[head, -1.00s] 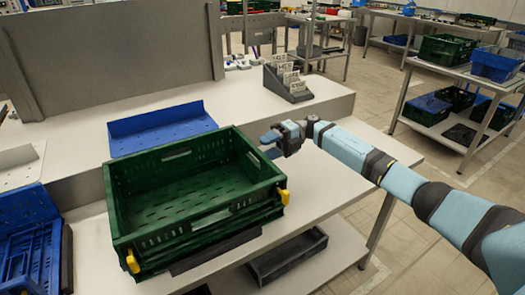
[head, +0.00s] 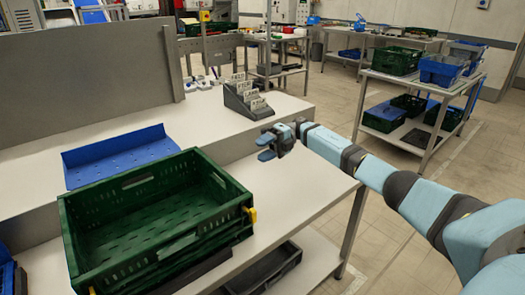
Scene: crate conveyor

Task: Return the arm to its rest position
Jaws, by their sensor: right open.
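My right gripper (head: 265,147) is open and empty. It hangs above the light table, just right of and behind the green crate's right end, with a visible gap to the crate. My right arm (head: 385,178) reaches in from the right edge. The green crate (head: 215,238) stands on the table at the lower left, empty inside, with a yellow latch (head: 251,214) at its right corner. My left gripper is not in view.
A blue folded crate part (head: 118,158) lies behind the green crate. A grey card holder (head: 246,98) stands on the raised back shelf. A black crate (head: 270,268) sits on the lower shelf. Racks with crates (head: 420,78) stand far right across open floor.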

